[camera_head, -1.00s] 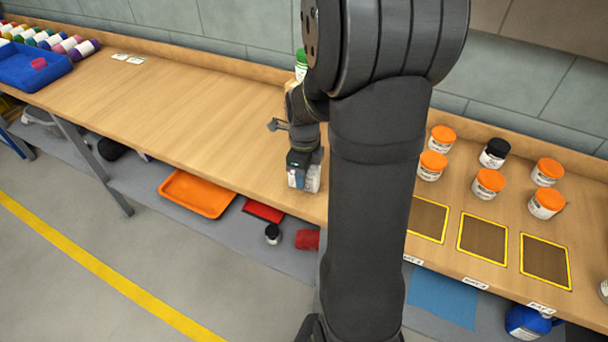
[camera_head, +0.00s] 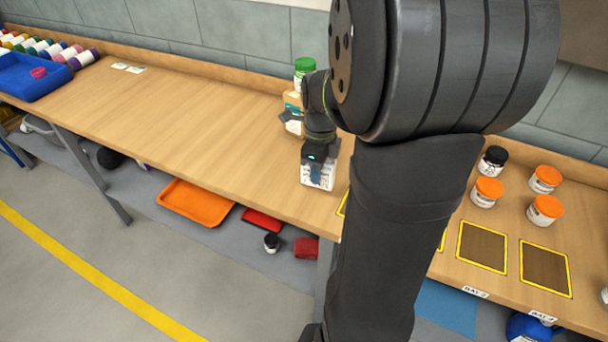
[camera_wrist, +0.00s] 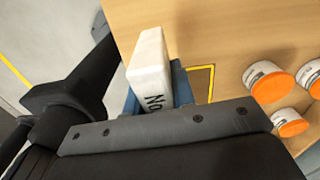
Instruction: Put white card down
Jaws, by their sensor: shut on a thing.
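The white card (camera_wrist: 148,62) is a thick white block with dark lettering, partly legible as "No", in the wrist view. My gripper (camera_wrist: 155,95) is shut on it, with blue finger parts on either side. In the head view my gripper (camera_head: 319,160) points down near the front edge of the bench (camera_head: 190,115), and the white card (camera_head: 314,182) shows below it. I cannot tell whether the card touches the bench top. A yellow-edged dark square (camera_wrist: 203,80) lies beside it in the wrist view.
A green-capped bottle (camera_head: 304,68) stands behind my gripper. Orange-lidded jars (camera_head: 546,176) and a black-lidded jar (camera_head: 493,160) stand at the right, behind yellow-edged squares (camera_head: 483,247). The bench left of my gripper is clear up to a blue tray (camera_head: 35,80).

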